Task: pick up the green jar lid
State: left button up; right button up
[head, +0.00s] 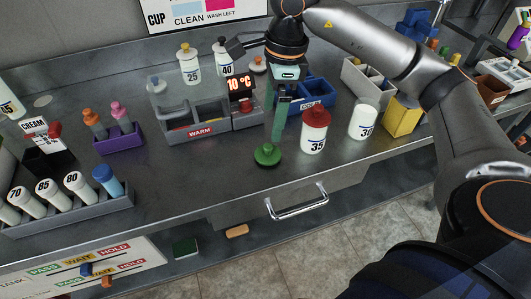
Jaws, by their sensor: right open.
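The green jar lid (267,156) lies on the grey metal counter near its front edge, with its small knob facing up. My right gripper (277,134) points down from above, with its fingers just behind and slightly right of the knob. The fingers are open and hold nothing. From this angle they overlap closely in the picture, and I cannot tell whether a fingertip touches the lid. My left gripper is not in view.
A red-capped jar marked 35 (314,131) stands right of the lid, with a white jar marked 30 (363,122) beyond it. Behind are a grey WARM tray (200,133) and a blue bin (318,100). The counter left of the lid is clear.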

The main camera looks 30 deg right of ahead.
send_over(268, 146)
jog(key=f, duration=0.4)
jog(key=shift+s+d+f, duration=0.1)
jog(key=shift+d, duration=0.15)
jog(key=f, duration=0.5)
jog(key=shift+a+f, duration=0.2)
jog(key=shift+f, duration=0.1)
jog(key=c, duration=1.2)
jog(key=shift+c, duration=0.2)
